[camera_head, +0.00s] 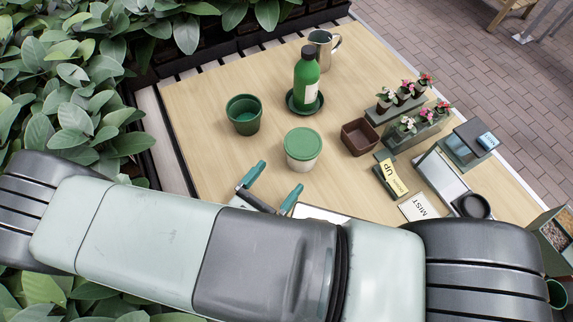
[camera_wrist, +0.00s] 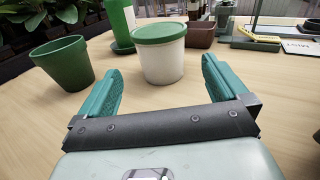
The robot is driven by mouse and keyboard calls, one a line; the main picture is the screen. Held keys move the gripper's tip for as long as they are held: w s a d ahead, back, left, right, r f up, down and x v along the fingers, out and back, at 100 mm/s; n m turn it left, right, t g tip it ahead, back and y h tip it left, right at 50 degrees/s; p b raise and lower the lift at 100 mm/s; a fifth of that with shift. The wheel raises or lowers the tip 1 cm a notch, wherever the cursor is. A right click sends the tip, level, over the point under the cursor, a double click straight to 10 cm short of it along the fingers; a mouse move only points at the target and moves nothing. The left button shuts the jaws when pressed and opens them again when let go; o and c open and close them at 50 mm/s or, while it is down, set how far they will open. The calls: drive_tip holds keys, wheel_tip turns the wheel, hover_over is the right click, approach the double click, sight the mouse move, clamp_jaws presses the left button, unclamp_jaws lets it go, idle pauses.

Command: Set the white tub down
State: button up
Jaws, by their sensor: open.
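The white tub (camera_head: 302,157) with a green lid stands upright on the wooden table, near the middle. It also shows in the wrist view (camera_wrist: 160,62), just beyond the fingertips and between their lines. My gripper (camera_head: 274,187) is open and empty, low over the table on the near side of the tub. Its two green fingers are spread apart in the wrist view (camera_wrist: 162,80). No contact between fingers and tub shows. My arm hides the near part of the table.
A green pot (camera_head: 244,121) stands left of the tub. A green bottle (camera_head: 306,78) on a dark saucer and a metal jug (camera_head: 323,48) are behind. A brown square pot (camera_head: 359,138), small flowers (camera_head: 407,88) and signs (camera_head: 418,207) lie to the right. Bare table (camera_head: 195,110) is at left.

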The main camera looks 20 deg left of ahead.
drive_tip(key=shift+s+a, duration=0.1)
drive_tip(key=shift+s, duration=0.3)
drive_tip(key=shift+w+r+m, duration=0.2)
drive_tip(key=shift+r+m, duration=0.1)
drive_tip(key=shift+r, duration=0.05)
drive_tip(key=w+d+r+m+g+h, duration=0.1)
drive_tip(key=w+d+r+m+g, duration=0.2)
drive_tip(key=r+m+g, duration=0.3)
drive_tip(key=w+d+r+m+g+h, duration=0.1)
drive_tip(key=w+d+r+m+g, duration=0.15)
drive_tip(key=r+m+g, duration=0.4)
drive_tip(key=w+d+r+m+g+h, duration=0.1)
drive_tip(key=w+d+r+m+g, duration=0.2)
drive_tip(key=r+m, duration=0.5)
drive_tip(key=s+d+r+m+t+y, duration=0.2)
drive_tip(key=s+d+r+m+y, duration=0.1)
drive_tip(key=d+r, duration=0.4)
drive_tip(key=s+d+r+m+t+y, duration=0.2)
drive_tip(key=d+r+m+y, duration=0.3)
drive_tip(key=r, duration=0.8)
drive_tip(key=s+d+m, duration=0.1)
drive_tip(key=d+m, duration=0.1)
drive_tip(key=m, duration=0.1)
drive_tip(key=shift+s+y, duration=0.2)
drive_tip(key=shift+y, duration=0.1)
drive_tip(key=shift+m, duration=0.25)
